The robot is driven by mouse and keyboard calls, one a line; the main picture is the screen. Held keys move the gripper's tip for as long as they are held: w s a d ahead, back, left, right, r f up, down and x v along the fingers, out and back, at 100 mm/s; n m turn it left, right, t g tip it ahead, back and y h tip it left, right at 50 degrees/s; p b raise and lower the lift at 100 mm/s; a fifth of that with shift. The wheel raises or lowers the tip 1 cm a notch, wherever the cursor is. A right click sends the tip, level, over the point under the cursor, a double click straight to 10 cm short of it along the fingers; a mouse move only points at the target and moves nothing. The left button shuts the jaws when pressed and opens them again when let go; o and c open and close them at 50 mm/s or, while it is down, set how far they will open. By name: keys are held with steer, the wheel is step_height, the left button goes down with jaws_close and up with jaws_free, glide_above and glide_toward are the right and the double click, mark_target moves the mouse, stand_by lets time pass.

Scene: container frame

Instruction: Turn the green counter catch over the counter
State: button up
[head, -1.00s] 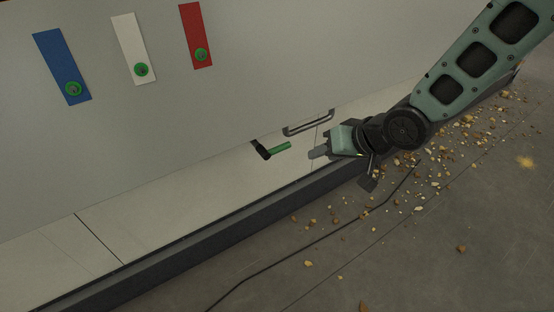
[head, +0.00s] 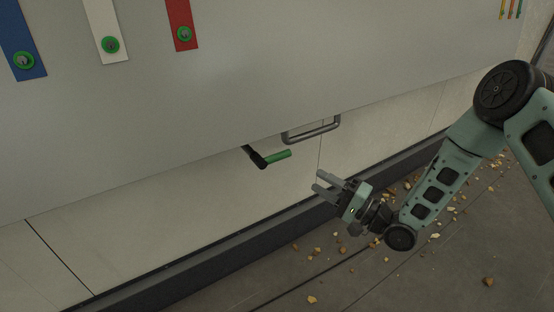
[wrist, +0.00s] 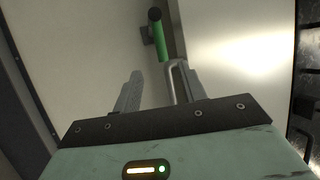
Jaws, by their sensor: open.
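The green counter catch (head: 277,156) is a short green handle on a black pivot, under the front edge of the grey counter (head: 200,130). In the head view the handle points right and slightly up. My gripper (head: 322,182) is open and empty, below and to the right of the catch, apart from it. In the wrist view the green handle (wrist: 162,42) lies ahead of the open fingers (wrist: 158,88), a little beyond their tips, with its black end at the top.
A metal pull handle (head: 312,132) sits on the counter edge, just right of the catch. Blue (head: 22,40), white (head: 105,28) and red (head: 181,22) strips with green-ringed locks are at upper left. Rubble (head: 400,190) lies on the floor at right.

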mark_target(277, 157)
steer(key=b+x, duration=0.2)
steer(key=x, duration=1.2)
steer(key=shift+w+a+r, duration=0.1)
steer(key=shift+w+a, duration=0.1)
steer(key=shift+a, duration=0.05)
jaws_close()
